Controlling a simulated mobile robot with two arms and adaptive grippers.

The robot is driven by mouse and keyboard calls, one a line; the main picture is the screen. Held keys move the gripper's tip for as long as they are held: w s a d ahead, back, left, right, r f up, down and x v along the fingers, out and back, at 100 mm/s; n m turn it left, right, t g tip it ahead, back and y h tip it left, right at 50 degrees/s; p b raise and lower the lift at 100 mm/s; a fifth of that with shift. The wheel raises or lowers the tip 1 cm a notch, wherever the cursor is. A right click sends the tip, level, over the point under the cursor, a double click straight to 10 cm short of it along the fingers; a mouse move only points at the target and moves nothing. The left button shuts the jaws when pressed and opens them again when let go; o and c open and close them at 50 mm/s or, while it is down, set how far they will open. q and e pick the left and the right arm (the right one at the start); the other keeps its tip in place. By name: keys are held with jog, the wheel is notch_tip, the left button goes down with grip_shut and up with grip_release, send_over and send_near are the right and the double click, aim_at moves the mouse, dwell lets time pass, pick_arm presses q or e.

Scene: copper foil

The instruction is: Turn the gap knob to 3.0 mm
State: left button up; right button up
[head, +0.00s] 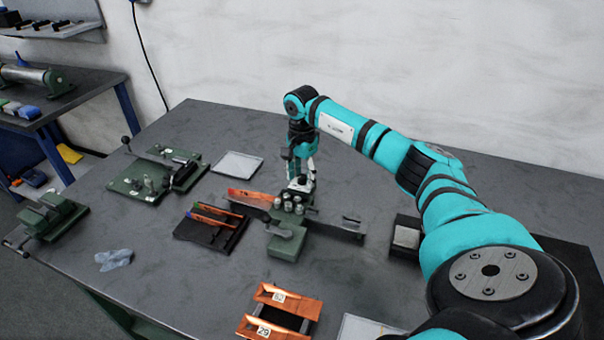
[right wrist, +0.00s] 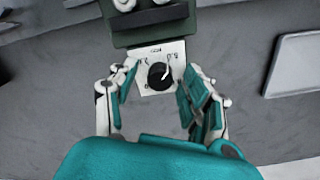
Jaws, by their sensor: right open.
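The gap knob (right wrist: 160,75) is a black round knob with a white pointer line, on a white dial plate (right wrist: 174,50) with printed numbers. In the right wrist view its pointer leans up and to the right; the exact setting is too small to read. The plate sits at the edge of a green machine (head: 288,243) in the middle of the table. My right gripper (right wrist: 160,98) is open, with one finger on each side of the knob and apart from it. In the head view my right gripper (head: 302,182) is behind the machine, pointing down. My left gripper is not in view.
A black tray with copper strips (head: 212,228) stands left of the machine. An orange-ended rack (head: 280,312) is in front. A green lever machine (head: 152,178) and a pale plate (head: 237,165) are at the back left. A crumpled blue cloth (head: 114,259) lies front left.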

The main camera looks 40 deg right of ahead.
grip_shut()
dwell(0.4)
